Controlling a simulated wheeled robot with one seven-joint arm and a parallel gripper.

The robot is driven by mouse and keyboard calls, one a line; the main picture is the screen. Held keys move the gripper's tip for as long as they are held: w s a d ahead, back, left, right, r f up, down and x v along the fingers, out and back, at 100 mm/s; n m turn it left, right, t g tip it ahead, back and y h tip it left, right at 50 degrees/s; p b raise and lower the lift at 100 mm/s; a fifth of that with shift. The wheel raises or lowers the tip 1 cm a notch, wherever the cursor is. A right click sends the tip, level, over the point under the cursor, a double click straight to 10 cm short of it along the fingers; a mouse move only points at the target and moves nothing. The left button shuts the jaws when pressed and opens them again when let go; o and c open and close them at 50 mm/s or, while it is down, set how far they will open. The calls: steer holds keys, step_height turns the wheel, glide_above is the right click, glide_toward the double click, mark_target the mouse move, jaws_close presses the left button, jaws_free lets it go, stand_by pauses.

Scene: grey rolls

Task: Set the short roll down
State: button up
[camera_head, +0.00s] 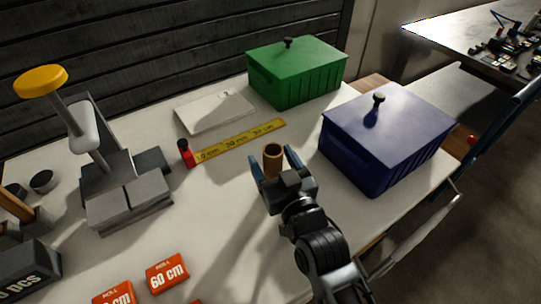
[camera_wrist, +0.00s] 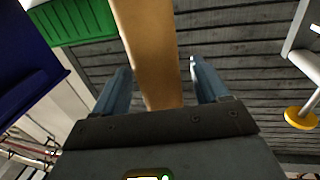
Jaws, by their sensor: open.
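The short roll (camera_head: 272,161) is a brown cardboard tube with an open top. It stands about upright between the fingers of my gripper (camera_head: 272,168) in the head view. Its lower end is hidden behind my gripper, so I cannot tell whether it touches the table. In the wrist view the roll (camera_wrist: 150,55) passes between the two blue-grey fingers of my gripper (camera_wrist: 160,85). The fingers are open, with a gap on each side of the roll.
A blue box (camera_head: 375,150) is at right, a green box (camera_head: 295,75) behind. A grey press (camera_head: 125,200) stands left. Orange 60 cm label (camera_head: 167,273) lies in front. White table is clear between.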

steer(key=b+v, duration=0.1)
steer(key=v, duration=0.9)
steer(key=shift+b, duration=0.3)
steer(key=shift+s+d, duration=0.1)
steer(key=shift+s, duration=0.05)
steer(key=shift+m+h, duration=0.5)
steer(key=shift+h, duration=0.3)
steer(key=s+d+f, duration=0.1)
steer(key=s+d, duration=0.2)
steer(key=s, duration=0.1)
steer(key=s+d+f, duration=0.1)
steer(key=s+d, duration=0.1)
steer(key=shift+s+d+f, duration=0.15)
steer(key=shift+d+f, duration=0.15)
steer(key=s+d+r+m+h, duration=0.1)
steer(key=s+d, duration=0.3)
steer(key=s, duration=0.4)
steer(key=s+d+r+m+g+h, duration=0.1)
steer(key=s+d+r+h, duration=0.1)
steer(key=s, duration=0.6)
steer(key=s+d+r+m+h, duration=0.1)
steer(key=s+d+r+h, duration=0.1)
steer(key=s+d, duration=0.4)
steer(key=s+r, duration=0.1)
steer(key=s, duration=0.2)
steer(key=shift+m+g, duration=0.3)
steer(key=shift+g, duration=0.1)
